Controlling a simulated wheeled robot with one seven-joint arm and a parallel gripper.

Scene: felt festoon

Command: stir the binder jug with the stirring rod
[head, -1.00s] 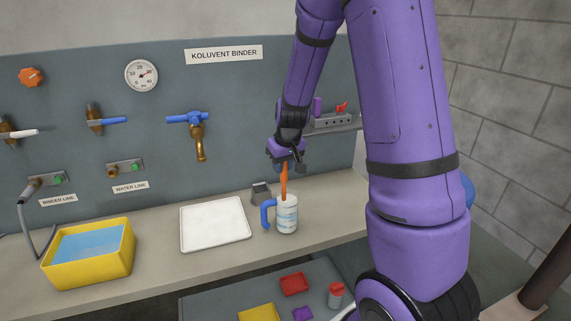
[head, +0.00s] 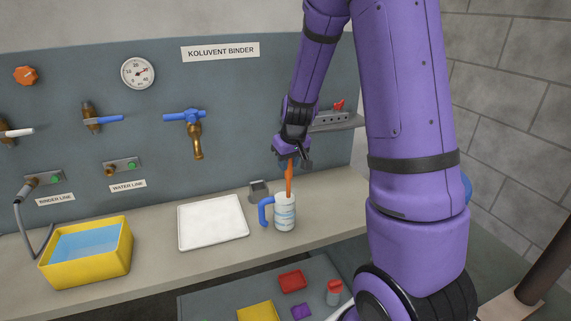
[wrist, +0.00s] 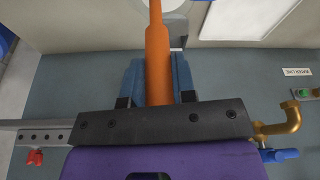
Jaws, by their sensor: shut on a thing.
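My gripper (head: 291,157) is above the jug and shut on the rod's upper part. In the wrist view the rod (wrist: 158,62) runs between the two blue-grey fingers of my gripper (wrist: 158,75). The jug's pale rim (wrist: 176,8) shows at the top edge there. The rod's tip inside the jug is hidden.
A white tray (head: 212,239) lies left of the jug, and a yellow tub of blue liquid (head: 85,277) stands farther left. A small grey block (head: 258,190) sits just behind the jug. A brass tap (head: 197,145) and a shelf (head: 345,123) project from the panel.

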